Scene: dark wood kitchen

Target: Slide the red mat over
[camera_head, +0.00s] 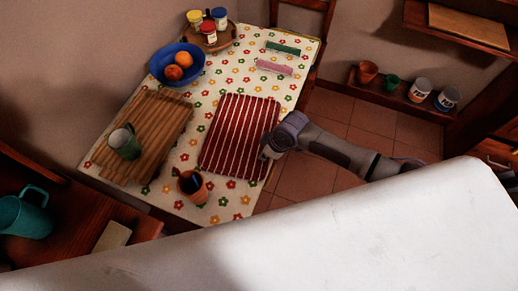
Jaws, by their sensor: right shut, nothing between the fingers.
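The red mat (232,135) with pale stripes lies flat on the table, on a flowered tablecloth (215,88). My right arm comes in from the right, and my right gripper (268,153) is at the mat's right edge, low over it. The gripper is shut and empty; its fingertips are small in this view, and I cannot tell whether they touch the mat. My left gripper is not in view.
A brown bamboo mat (153,128) with a green mug (124,142) on it lies left of the red mat. A terracotta pot (192,186) stands near its front edge. A blue bowl (185,51) of fruit, a tray of jars (210,36) and green (283,48) and pink (274,67) items are behind.

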